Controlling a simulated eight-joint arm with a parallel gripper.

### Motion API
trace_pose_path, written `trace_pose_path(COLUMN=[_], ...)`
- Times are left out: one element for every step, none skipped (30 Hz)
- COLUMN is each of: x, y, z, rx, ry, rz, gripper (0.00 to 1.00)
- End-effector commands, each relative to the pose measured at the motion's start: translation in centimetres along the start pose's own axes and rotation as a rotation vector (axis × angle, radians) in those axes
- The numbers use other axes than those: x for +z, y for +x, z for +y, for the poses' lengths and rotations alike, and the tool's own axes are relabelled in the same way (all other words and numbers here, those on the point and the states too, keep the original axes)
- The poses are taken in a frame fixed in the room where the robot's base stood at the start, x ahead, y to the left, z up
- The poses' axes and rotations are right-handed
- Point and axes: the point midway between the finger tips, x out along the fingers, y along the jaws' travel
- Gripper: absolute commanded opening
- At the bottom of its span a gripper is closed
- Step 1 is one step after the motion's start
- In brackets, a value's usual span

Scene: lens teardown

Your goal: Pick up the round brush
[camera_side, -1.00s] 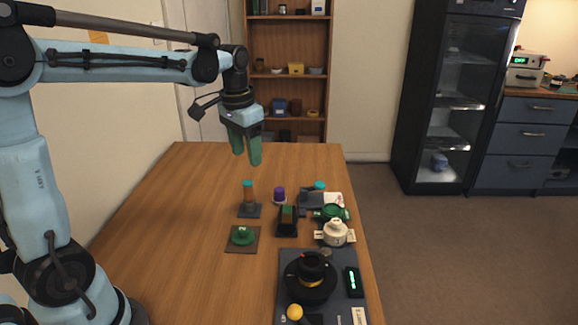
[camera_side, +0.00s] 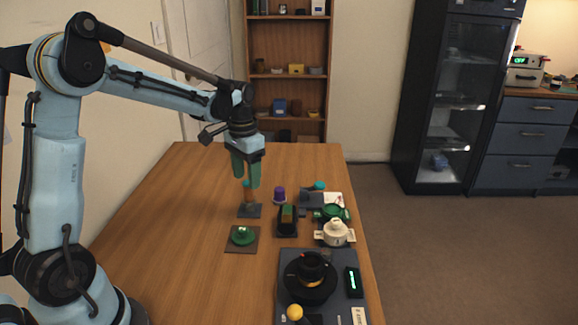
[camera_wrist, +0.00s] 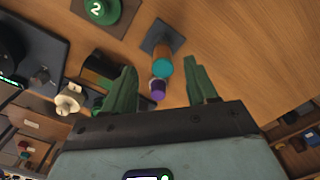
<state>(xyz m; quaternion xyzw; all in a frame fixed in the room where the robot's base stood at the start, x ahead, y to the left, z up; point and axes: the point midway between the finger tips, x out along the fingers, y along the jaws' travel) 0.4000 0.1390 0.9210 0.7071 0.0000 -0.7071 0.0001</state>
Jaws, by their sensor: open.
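An upright brown cylinder with a teal top (camera_side: 249,198), which may be the round brush, stands on a small dark square base (camera_side: 249,211). In the wrist view its teal end (camera_wrist: 163,67) faces me, between and a little beyond my fingers. My gripper (camera_side: 246,182) points down close above it, its green fingers partly covering its top in the side view. In the wrist view my gripper (camera_wrist: 160,68) is open, with nothing held. A purple-topped piece (camera_side: 279,193) stands to the right; it also shows between the fingers in the wrist view (camera_wrist: 157,88).
A green round piece on a square plate (camera_side: 242,237) lies nearer the side camera. A dark block (camera_side: 287,221), a white round part (camera_side: 335,233) and a dark mat with black parts (camera_side: 290,260) fill the right side. The table's left and far areas are clear.

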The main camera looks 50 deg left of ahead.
Motion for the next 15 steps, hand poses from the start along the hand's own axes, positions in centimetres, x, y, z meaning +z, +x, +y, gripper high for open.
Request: trace_pose_path(x=[-0.1, -0.1, -0.1, -0.2, -0.2, -0.2, -0.3, -0.3, -0.3, -0.3, -0.3, -0.2, -0.2, -0.2, -0.2], y=[0.5, 0.8, 1.4, 1.8, 2.3, 2.9, 3.2, 3.6, 4.0, 4.3, 4.5, 4.7, 4.8, 4.9, 5.0], z=[-0.1, -0.1, -0.1, -0.2, -0.2, -0.3, -0.3, -0.3, -0.3, -0.3, -0.3, -0.3, -0.3, -0.3, -0.3], rx=[0.0, 0.0, 0.0, 0.0, 0.0, 0.0, 0.0, 0.0, 0.0, 0.0, 0.0, 0.0, 0.0, 0.0, 0.0], ry=[0.0, 0.0, 0.0, 0.0, 0.0, 0.0, 0.0, 0.0, 0.0, 0.001, 0.001, 0.001, 0.001, 0.001, 0.001], rz=[0.0, 0.0, 0.0, 0.0, 0.0, 0.0, 0.0, 0.001, 0.001, 0.001, 0.001, 0.001, 0.001, 0.001, 0.001], gripper=[0.57, 0.57, 0.57, 0.57, 0.57, 0.57, 0.57, 0.57, 0.57, 0.57, 0.57, 0.57, 0.57, 0.57, 0.57])
